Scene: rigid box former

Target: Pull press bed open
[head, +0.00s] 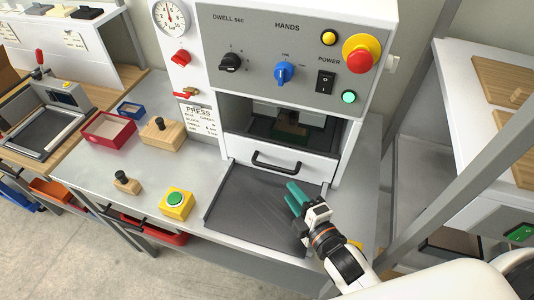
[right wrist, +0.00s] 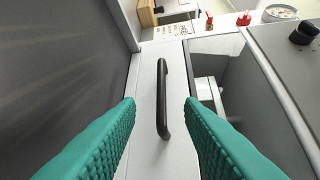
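The press bed (head: 307,158) is a white drawer front with a black bar handle (head: 276,164), at the bottom of the press. It looks closed, flush under the dark press opening. My right gripper (head: 297,196) has green fingers and is in front of the bed, above the dark tray, lower right of the handle. In the right wrist view the handle (right wrist: 163,100) lies between the two spread fingers, farther off than their tips. The fingers are open and do not touch it. My left gripper is in neither view.
A dark tray (head: 245,212) lies before the press. A yellow box with a green button (head: 176,203), wooden blocks (head: 162,133) and a red box (head: 108,130) stand left on the bench. A grey frame post (head: 405,130) rises at right.

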